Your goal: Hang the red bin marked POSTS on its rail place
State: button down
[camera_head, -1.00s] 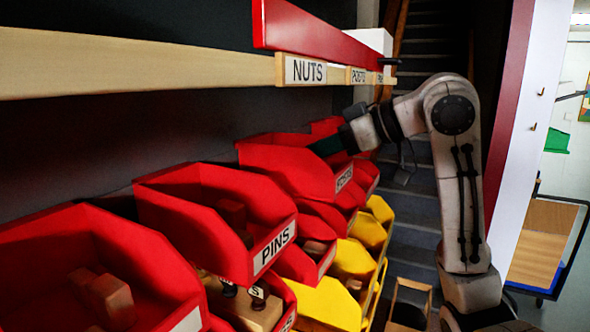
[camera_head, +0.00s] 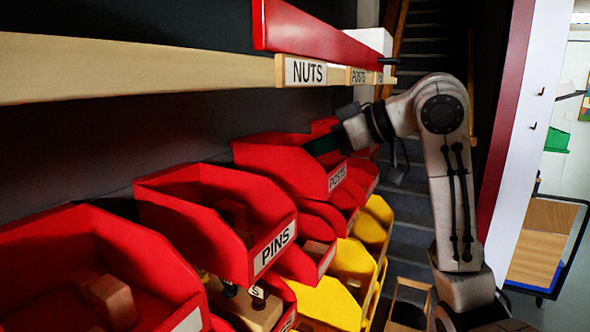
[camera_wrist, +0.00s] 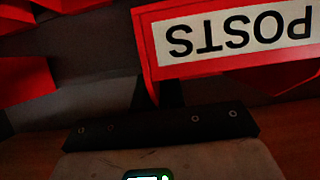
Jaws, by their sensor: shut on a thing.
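The red bin marked POSTS (camera_head: 285,165) is in the middle of the head view, above other red bins and below the wooden rail. Its white label faces right. In the wrist view the POSTS label (camera_wrist: 240,32) appears upside down and close. My gripper (camera_head: 322,146) is shut on the bin at its upper right side; the fingertips are mostly hidden. In the wrist view a dark bar of my gripper (camera_wrist: 160,124) lies below the label. The POSTS place tag (camera_head: 359,76) is on the rail, right of the NUTS tag (camera_head: 306,72).
The wooden rail (camera_head: 130,65) runs along the dark wall, with a red bar (camera_head: 320,35) above it. The PINS bin (camera_head: 215,215) and another red bin (camera_head: 90,260) stand at left. Yellow bins (camera_head: 335,300) sit lower. Stairs rise behind my arm.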

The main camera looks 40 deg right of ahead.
jog(key=shift+w+a, duration=0.25)
jog(key=shift+w, duration=0.35)
dwell(0.6)
jog(key=shift+f+b, duration=0.45)
jog(key=shift+f, duration=0.5)
dwell(0.5)
jog(key=c, duration=1.2)
grip_release()
jog(key=shift+o, duration=0.2)
jog(key=shift+r, duration=0.1)
jog(key=b+v, duration=0.2)
jog(key=v, duration=0.8)
jog(key=shift+s, duration=0.4)
jog(key=shift+d, duration=0.15)
